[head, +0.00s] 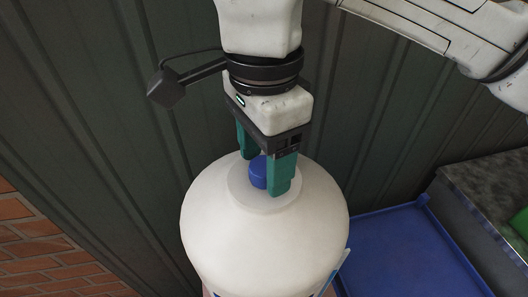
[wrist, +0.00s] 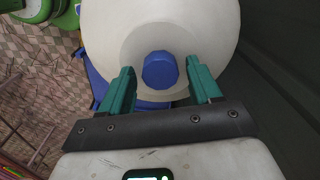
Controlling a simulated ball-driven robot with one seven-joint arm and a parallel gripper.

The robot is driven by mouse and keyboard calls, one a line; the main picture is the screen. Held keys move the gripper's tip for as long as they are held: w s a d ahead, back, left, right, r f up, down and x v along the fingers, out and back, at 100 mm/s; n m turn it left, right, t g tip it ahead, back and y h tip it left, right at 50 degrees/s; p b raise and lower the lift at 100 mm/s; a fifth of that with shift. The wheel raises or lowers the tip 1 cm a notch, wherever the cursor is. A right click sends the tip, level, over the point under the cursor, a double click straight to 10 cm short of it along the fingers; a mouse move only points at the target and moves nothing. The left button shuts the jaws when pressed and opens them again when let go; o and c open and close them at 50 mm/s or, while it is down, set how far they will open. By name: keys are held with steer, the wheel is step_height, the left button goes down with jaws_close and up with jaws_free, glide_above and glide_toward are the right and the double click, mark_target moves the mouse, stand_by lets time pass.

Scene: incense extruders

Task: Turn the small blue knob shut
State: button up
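The small blue knob (head: 258,172) sits on top of a large white rounded vessel (head: 225,235), in the middle of a pale round collar. My gripper (head: 264,172) points down over it, with one green finger on each side of the knob. In the wrist view the knob (wrist: 160,70) shows between the two fingertips (wrist: 161,82), with a gap on both sides. The gripper is open and holds nothing. In the head view the right finger covers part of the knob.
A blue tray (head: 405,250) lies to the right of the vessel, beside a dark counter (head: 495,190). A dark ribbed wall (head: 110,130) stands close behind. A brick surface (head: 40,245) is at lower left. Green objects (wrist: 62,15) show at the wrist view's upper left.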

steer(key=c, duration=0.9)
steer(key=shift+m, duration=0.3)
steer(key=m+b, duration=0.2)
steer(key=m, duration=0.1)
steer(key=shift+m, duration=0.3)
steer(key=m+b, duration=0.2)
steer(key=m, duration=0.3)
steer(key=shift+w+b, duration=0.1)
steer(key=shift+b, duration=0.25)
steer(key=m+b, duration=0.2)
steer(key=m, duration=0.5)
steer(key=shift+m, duration=0.3)
steer(key=m+b, duration=0.1)
steer(key=m, duration=0.2)
steer(key=shift+m, duration=0.3)
steer(key=shift+m+b, duration=0.7)
steer(key=shift+m, duration=1.2)
